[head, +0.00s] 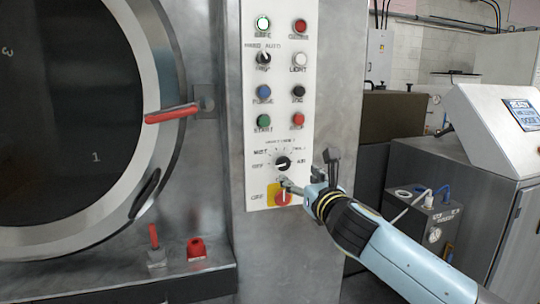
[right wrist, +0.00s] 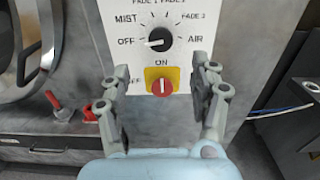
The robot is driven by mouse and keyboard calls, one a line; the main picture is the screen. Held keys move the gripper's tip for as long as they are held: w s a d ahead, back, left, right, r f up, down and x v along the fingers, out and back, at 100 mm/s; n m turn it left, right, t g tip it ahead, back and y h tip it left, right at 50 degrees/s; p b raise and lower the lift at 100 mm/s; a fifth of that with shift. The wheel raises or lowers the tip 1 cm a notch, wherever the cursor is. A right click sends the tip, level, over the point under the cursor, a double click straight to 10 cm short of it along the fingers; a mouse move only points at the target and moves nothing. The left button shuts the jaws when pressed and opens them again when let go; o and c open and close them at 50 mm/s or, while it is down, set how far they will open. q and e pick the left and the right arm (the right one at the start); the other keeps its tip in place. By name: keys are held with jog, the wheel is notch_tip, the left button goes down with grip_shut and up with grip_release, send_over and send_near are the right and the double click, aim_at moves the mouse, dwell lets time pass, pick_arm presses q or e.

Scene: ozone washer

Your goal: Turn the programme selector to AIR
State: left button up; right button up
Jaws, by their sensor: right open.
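The programme selector (head: 283,163) is a round black knob low on the white control panel (head: 281,95). In the right wrist view the selector (right wrist: 159,39) has its white pointer turned left, toward OFF. The AIR label (right wrist: 195,39) is to its right. My right gripper (head: 308,170) is open and empty in front of the lower panel, below and to the right of the selector. In the right wrist view its two fingers (right wrist: 161,72) are spread on either side of the red rotary switch, lower than the selector. My left gripper is not in view.
The red switch on a yellow plate (right wrist: 161,81) is just below the selector. Buttons and lamps fill the panel above. The round door (head: 75,110) with a red handle (head: 172,114) is at left. A grey cabinet (head: 470,200) stands at right.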

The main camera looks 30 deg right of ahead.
aim_at(284, 165)
jog(key=x, duration=1)
jog(key=shift+w+f+b, duration=0.15)
jog(key=shift+w+b, duration=0.15)
jog(key=shift+c, duration=0.4)
jog(key=c, duration=1.1)
